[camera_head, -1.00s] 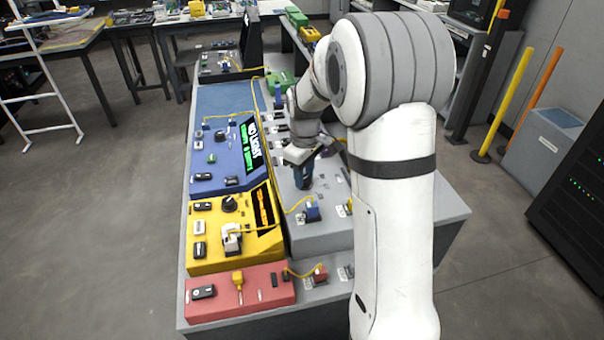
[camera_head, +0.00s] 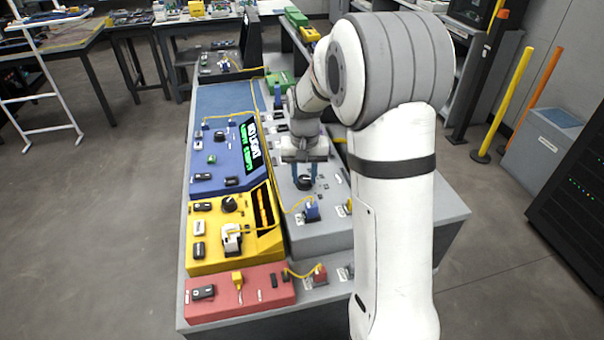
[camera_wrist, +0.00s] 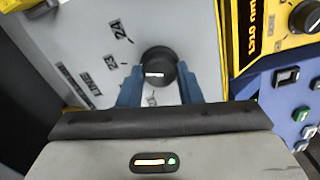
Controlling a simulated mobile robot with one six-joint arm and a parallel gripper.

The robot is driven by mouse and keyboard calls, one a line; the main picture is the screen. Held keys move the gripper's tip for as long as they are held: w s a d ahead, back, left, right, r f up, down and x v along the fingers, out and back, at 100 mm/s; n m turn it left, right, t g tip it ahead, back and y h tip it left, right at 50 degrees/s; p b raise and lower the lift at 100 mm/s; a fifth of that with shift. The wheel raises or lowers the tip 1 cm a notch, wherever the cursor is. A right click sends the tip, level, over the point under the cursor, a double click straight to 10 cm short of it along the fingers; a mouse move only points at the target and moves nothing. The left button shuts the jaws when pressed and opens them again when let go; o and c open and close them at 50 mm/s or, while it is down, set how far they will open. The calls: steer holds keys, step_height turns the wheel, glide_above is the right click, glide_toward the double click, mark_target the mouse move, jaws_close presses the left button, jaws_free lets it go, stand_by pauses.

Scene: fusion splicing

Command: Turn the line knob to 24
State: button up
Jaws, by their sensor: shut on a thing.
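The line knob (camera_wrist: 160,66) is a round black knob with a short white mark on a grey panel. The labels 24 (camera_wrist: 122,32) and 23 (camera_wrist: 117,62) are printed beside it, with the word LINE further left. In the head view the knob (camera_head: 304,183) sits low between my fingers. My gripper (camera_wrist: 160,82) has blue fingers on either side of the knob and is shut on it; it also shows in the head view (camera_head: 304,180). The white mark lies roughly level in the wrist view; I cannot tell exactly which number it points to. Part of a lower label is hidden by the gripper.
Left of the grey panel (camera_head: 325,233) stand a blue box (camera_head: 212,178), a yellow box (camera_head: 215,250) and a red box (camera_head: 255,292) with knobs and buttons. Yellow cables run between them. A blue connector (camera_head: 312,212) stands close to the knob.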

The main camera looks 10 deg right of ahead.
mark_target(304, 178)
steer(key=m, duration=0.4)
steer(key=shift+s+f, duration=0.1)
steer(key=shift+m, duration=2.1)
steer(key=o, duration=1)
step_height(304, 178, up, 8)
steer(key=shift+f, duration=0.1)
